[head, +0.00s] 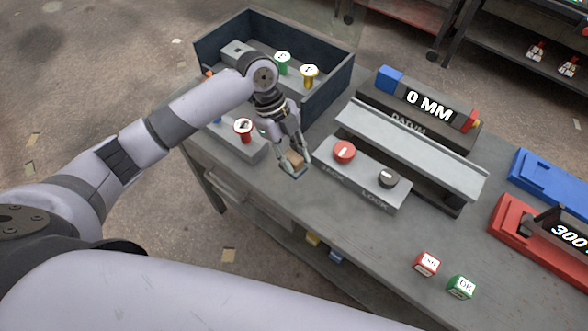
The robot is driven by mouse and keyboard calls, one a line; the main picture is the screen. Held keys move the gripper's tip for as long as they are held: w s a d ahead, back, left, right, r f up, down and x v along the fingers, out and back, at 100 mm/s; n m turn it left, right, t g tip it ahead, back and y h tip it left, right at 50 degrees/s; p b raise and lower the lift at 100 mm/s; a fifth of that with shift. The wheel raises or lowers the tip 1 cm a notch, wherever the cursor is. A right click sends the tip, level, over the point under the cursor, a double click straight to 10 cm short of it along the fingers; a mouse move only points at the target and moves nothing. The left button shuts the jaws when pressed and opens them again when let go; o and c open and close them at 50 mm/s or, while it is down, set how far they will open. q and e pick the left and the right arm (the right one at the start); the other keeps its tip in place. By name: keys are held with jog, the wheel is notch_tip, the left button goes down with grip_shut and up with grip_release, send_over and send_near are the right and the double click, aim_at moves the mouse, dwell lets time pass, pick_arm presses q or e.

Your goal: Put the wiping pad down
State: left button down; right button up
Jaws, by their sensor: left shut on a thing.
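My left gripper (293,164) reaches in from the left and points down over the grey bench (338,218), left of the jack and lock panel. It is shut on a small tan block with a dark underside, which looks like the wiping pad (294,162). The fingers hide part of the pad. The pad is at or just above the bench top; I cannot tell whether it touches. My right gripper is not in view.
A panel with a red jack knob (344,151) and a black lock knob (388,178) is close right of the pad. A dark open tray (325,105) is behind. Red (427,264) and green (461,287) cubes lie front right.

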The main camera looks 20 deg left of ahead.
aim_at(294, 164)
pick_arm(q)
notch_tip(294, 164, down, 3)
jog(key=shift+d+f, duration=0.1)
notch_tip(294, 164, down, 4)
jog(key=shift+f+p, duration=0.15)
jog(key=shift+p, duration=0.4)
jog(key=c, duration=1.7)
grip_release()
jog(key=o, duration=0.5)
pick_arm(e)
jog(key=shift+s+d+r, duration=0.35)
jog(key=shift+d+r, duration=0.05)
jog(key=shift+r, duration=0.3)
pick_arm(q)
jog(key=b+v, duration=0.2)
jog(key=v, duration=1)
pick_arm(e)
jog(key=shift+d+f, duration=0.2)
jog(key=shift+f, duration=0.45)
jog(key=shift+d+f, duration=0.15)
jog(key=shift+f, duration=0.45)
